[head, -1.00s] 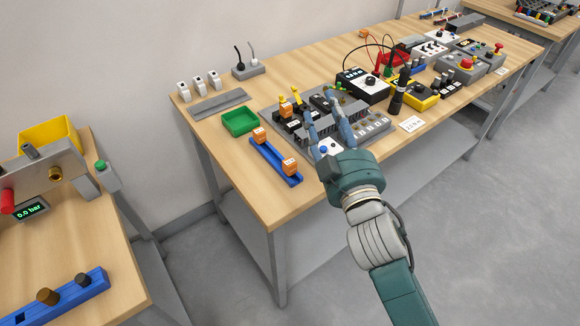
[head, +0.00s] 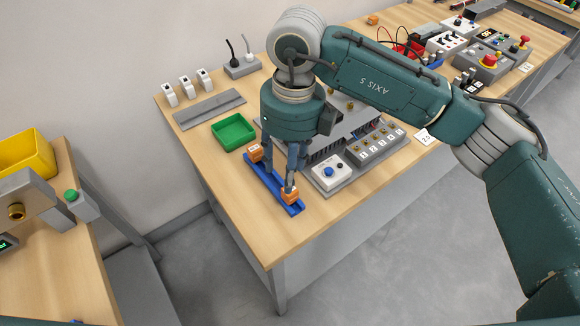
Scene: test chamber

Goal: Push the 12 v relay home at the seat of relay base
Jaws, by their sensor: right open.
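Two orange relays sit on a blue rail (head: 266,180) at the table's near left. One relay (head: 254,153) is at the rail's far end, the other (head: 290,195) at its near end. Which one is the 12 V relay I cannot read. My right gripper (head: 281,176) points down over the rail, open, with a fingertip close to the near relay; contact cannot be told. The relay base is hidden behind my right gripper and arm; only part of the grey panel (head: 342,143) shows. My left gripper is not in view.
A green tray (head: 233,132) stands left of the gripper. A white box with a blue button (head: 329,172) is close on its right, beside a row of grey terminals (head: 375,143). White modules (head: 187,87) stand at the back left. The near table strip is clear.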

